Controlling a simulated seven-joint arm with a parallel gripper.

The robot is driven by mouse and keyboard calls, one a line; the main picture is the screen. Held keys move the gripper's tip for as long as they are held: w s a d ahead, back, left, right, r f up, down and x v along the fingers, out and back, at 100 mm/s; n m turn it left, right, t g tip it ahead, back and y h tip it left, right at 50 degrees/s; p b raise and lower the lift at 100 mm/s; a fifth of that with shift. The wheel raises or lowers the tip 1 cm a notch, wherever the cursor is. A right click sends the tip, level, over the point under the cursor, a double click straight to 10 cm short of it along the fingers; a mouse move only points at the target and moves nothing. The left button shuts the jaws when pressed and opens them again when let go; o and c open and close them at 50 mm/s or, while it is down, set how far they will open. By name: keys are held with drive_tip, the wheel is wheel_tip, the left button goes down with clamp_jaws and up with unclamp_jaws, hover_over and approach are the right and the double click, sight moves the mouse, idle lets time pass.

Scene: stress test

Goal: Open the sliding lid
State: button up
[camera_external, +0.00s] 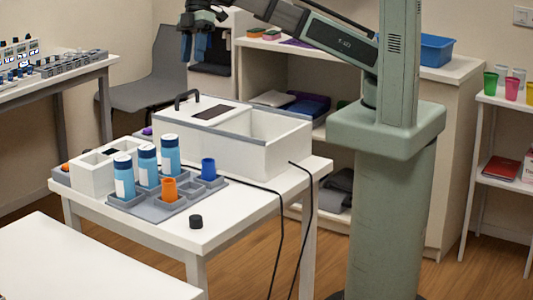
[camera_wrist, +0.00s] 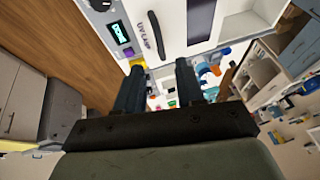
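A white box (camera_external: 262,154) with a grey rim stands at the back of the white table. A flat white lid (camera_external: 235,120) with a dark window (camera_external: 210,112) covers its left part; the right part shows an uncovered hollow. A black arched handle (camera_external: 187,98) stands at the lid's left end. My gripper (camera_external: 196,47) hangs high above and behind the box, apart from it. In the wrist view my gripper (camera_wrist: 158,82) has its two fingers spread with nothing between them. The handle (camera_wrist: 155,32) and dark window (camera_wrist: 201,22) show beyond the fingertips.
In front of the box are blue bottles (camera_external: 147,166), an orange cup (camera_external: 169,190) and a blue cup (camera_external: 208,169) in a grey tray (camera_external: 160,210). A black cap (camera_external: 196,221) lies near the table edge. Black cables (camera_external: 278,230) hang at the right.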

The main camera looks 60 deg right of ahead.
hover_over(203, 103)
drive_tip(key=w+a, duration=0.2)
drive_tip(key=f, duration=0.7)
drive_tip(key=shift+w+a+f, duration=0.15)
drive_tip(key=shift+a+f, duration=0.05)
clamp_jaws()
